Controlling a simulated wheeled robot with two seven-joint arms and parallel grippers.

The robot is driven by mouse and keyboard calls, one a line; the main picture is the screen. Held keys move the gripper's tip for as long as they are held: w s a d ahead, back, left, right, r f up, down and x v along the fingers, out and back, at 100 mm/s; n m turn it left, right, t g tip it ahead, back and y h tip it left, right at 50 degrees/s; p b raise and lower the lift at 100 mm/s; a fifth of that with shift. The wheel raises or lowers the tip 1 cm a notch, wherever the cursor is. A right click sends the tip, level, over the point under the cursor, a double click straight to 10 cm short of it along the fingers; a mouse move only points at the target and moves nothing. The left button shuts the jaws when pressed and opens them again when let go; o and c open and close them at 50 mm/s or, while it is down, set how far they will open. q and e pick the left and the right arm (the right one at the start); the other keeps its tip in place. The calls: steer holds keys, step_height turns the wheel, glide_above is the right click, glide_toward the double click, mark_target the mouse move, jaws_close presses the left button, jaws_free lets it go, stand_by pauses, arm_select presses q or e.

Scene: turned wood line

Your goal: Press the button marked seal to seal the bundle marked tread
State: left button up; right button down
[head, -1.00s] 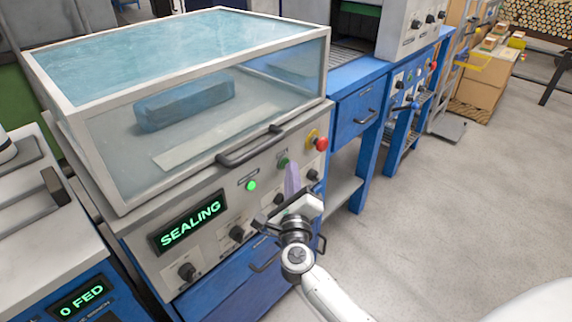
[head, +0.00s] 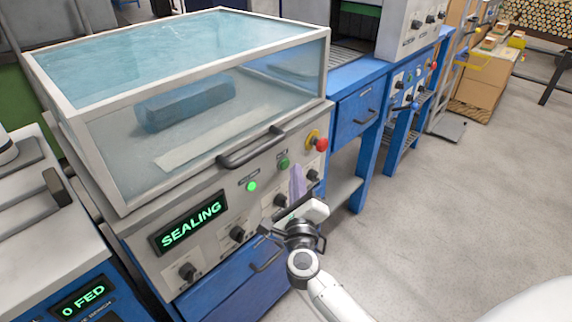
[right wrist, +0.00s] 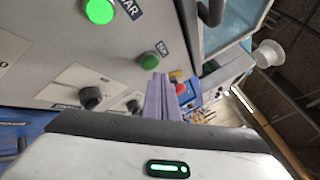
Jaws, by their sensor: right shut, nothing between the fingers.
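The sealing machine (head: 215,225) has a display (head: 190,222) reading SEALING. A dark green button (head: 283,164) is on its front panel; its label reads like SEAL in the right wrist view, where the button (right wrist: 149,61) also shows. A long bluish bundle (head: 185,103) lies inside under the clear cover; no tread mark is legible. My right gripper (head: 297,180), with pale purple fingers, is shut and empty. It is just below and right of the button, with a small gap in the picture. Its fingers also show in the right wrist view (right wrist: 162,98). My left gripper is not in view.
A lit green lamp (head: 252,186), black knobs (head: 237,233) and a red stop button (head: 321,144) are on the same panel. A cover handle (head: 250,148) juts out above them. A bench (head: 70,290) reading 0 FED stands at left. The floor at right is clear.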

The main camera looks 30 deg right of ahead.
steer(key=s, duration=0.1)
steer(key=s+d, duration=0.1)
steer(key=s, duration=0.1)
steer(key=s+p, duration=0.1)
steer(key=shift+s+d, duration=0.3)
steer(key=shift+s, duration=0.05)
stand_by(0.6)
